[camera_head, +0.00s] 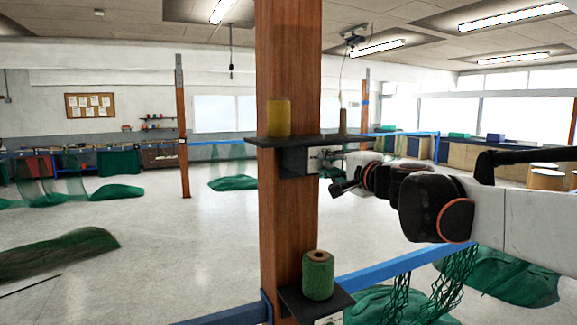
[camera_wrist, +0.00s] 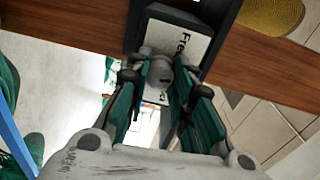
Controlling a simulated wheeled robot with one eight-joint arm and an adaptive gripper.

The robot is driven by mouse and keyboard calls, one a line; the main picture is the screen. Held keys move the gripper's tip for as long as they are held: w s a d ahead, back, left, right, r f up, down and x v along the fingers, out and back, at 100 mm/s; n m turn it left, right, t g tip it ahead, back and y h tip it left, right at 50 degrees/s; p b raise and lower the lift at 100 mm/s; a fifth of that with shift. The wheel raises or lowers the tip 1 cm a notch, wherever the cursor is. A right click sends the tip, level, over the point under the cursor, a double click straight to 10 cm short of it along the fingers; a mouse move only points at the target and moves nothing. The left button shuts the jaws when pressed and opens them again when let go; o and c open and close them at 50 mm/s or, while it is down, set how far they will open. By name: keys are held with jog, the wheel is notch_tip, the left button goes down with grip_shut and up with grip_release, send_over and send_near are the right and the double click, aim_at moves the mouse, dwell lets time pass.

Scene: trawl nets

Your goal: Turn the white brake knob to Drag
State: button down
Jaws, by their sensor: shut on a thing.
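The white brake knob (camera_wrist: 159,69) sits in front of a white label plate (camera_wrist: 181,37) on a dark mount. My gripper (camera_wrist: 162,76) is shut on the knob, one green-padded finger on each side. In the head view the dark mount (camera_head: 294,163) hangs below the upper shelf on the wooden post (camera_head: 287,220). My arm reaches it from the right, and the knob is too small to make out there.
A green spool (camera_head: 317,276) stands on the lower shelf (camera_head: 336,304). A blue rail (camera_head: 390,268) runs past the post. Green nets lie on the floor.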

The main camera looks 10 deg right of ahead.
jog(key=shift+m, duration=1)
jog(key=c, duration=1.4)
grip_release()
jog(key=shift+d, duration=0.1)
jog(key=shift+o, duration=0.2)
